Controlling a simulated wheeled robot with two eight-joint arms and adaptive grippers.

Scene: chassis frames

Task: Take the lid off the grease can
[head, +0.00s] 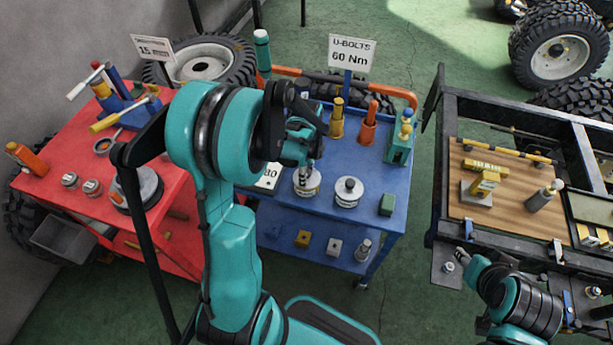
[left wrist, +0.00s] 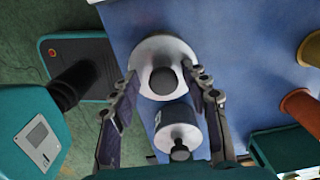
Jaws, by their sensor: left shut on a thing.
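The grease can (head: 306,186) is a short pale can on the blue cart's top. In the left wrist view its round white lid (left wrist: 150,50) with a dark knob shows from above, between the fingertips. My left gripper (head: 304,168) reaches down over the can and is shut on the lid. The left wrist view shows its fingers (left wrist: 164,80) on either side of the lid. I see no clear gap between lid and can. My right gripper (head: 464,260) is at the lower right, far from the can, and its jaws are too small to read.
A second pale can (head: 347,195) with a dark knob stands close to the right. It also shows in the left wrist view (left wrist: 176,122).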

